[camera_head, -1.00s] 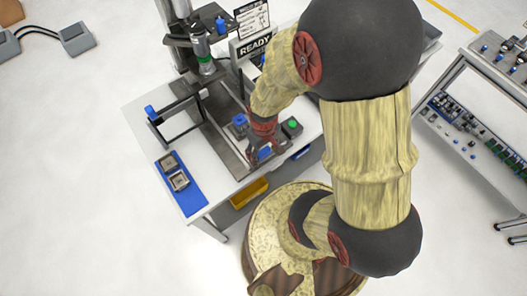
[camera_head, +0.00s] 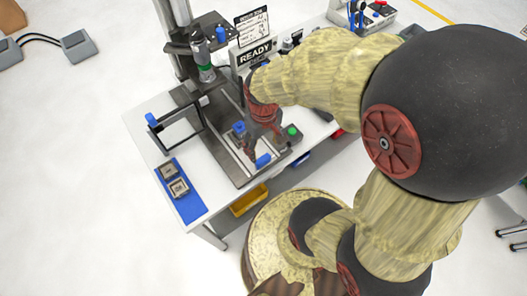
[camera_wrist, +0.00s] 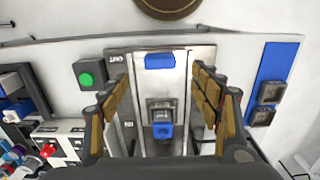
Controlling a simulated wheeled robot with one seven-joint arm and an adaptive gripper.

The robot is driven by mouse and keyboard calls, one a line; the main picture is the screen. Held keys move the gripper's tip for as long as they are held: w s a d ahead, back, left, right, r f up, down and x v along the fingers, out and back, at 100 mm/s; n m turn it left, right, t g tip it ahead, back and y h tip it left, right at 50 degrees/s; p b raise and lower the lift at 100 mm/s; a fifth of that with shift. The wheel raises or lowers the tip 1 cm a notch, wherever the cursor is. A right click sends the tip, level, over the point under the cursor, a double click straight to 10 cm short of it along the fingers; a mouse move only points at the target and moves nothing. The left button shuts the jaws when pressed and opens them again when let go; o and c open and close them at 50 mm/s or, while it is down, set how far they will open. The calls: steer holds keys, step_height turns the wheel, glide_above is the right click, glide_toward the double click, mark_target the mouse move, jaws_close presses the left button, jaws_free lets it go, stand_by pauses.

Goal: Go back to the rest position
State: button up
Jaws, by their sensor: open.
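My gripper (camera_head: 258,146) is over the metal base plate of the press station on the white table (camera_head: 150,107). In the wrist view my gripper (camera_wrist: 160,84) has its two fingers spread wide, with nothing held between them. A grey fixture with a blue part (camera_wrist: 162,130) shows below and between the fingers, apart from them. A blue block (camera_wrist: 160,61) sits farther along the metal plate (camera_wrist: 178,85). In the head view my arm covers part of the table's right side.
A press column (camera_head: 203,60) and a READY sign (camera_head: 256,54) stand at the back. A black frame (camera_head: 176,128) is to the left. A blue mat (camera_head: 189,205) holds two grey square parts. A green button box (camera_head: 292,133) is right of the gripper. A yellow bin (camera_head: 248,200) hangs below.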

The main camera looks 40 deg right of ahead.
steer(key=shift+r, duration=0.8)
